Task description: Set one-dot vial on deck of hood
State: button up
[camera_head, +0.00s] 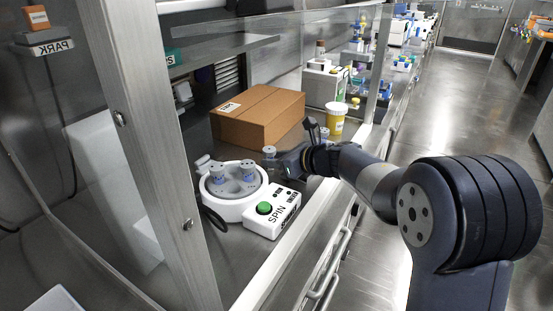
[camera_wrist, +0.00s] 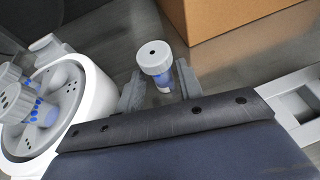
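The one-dot vial (camera_wrist: 154,57) has a grey cap with a single black dot and a blue-marked clear body. In the wrist view it looks upright on the grey deck of the hood (camera_wrist: 225,63), near the tips of my gripper (camera_wrist: 160,80). The gripper's fingers are apart, one on each side of the vial's lower body, with a visible gap at the left. In the head view the vial (camera_head: 269,152) is just left of my gripper (camera_head: 285,158), beside the centrifuge. Its base is partly hidden by the gripper.
The white centrifuge (camera_head: 207,203) with a green SPIN button (camera_head: 264,208) stands in front and left, with other grey-capped vials (camera_head: 218,172) in its rotor. A cardboard box (camera_head: 262,117) stands behind the vial. The glass sash hangs above.

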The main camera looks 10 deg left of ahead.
jog(key=o, duration=0.3)
jog(key=shift+r+p, duration=0.45)
jog(key=shift+r, duration=0.05)
jog(key=v, duration=1.2)
jog(key=shift+p, duration=0.35)
